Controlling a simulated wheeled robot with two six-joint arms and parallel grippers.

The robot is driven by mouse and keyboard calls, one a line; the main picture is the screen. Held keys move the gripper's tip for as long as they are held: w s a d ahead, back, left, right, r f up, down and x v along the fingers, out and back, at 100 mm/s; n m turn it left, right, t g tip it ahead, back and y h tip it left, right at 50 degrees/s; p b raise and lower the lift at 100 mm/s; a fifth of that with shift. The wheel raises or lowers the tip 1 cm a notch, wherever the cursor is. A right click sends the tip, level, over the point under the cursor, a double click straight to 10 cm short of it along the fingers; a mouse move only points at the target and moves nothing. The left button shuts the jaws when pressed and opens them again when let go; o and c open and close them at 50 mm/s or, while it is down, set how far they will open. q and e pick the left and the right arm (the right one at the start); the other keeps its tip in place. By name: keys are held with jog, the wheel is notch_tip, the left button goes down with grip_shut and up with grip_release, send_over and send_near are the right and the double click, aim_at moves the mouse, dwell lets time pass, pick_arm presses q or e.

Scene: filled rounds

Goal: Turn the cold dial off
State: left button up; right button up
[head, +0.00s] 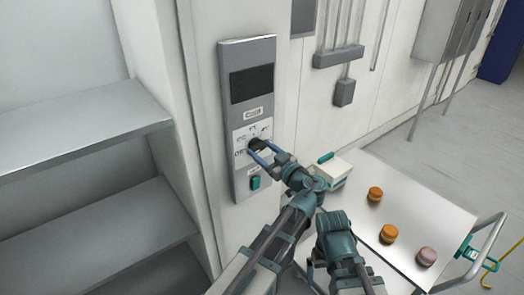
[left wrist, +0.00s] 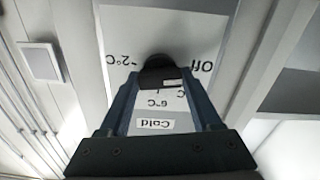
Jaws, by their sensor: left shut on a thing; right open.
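The cold dial (head: 256,144) is a dark knob on a white plate in the grey wall panel (head: 243,188). Labels surround it, with Off (head: 240,153) at its lower left. My left gripper (head: 258,149) is shut on the dial, one finger on each side. The left wrist view shows the dark dial (left wrist: 160,70) between the fingertips, with the labels upside down. A small light mark shows on the dial, but I cannot tell its setting. My right arm shows low in the head view; its fingers are not visible.
A cart (head: 425,205) to the right holds a white box (head: 334,171) and several round orange and pinkish items (head: 389,233). Empty grey shelves (head: 85,125) stand at left.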

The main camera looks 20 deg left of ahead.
pick_arm(q)
jog(key=shift+s+f, duration=0.1)
dwell(0.4)
jog(key=o, duration=1.4)
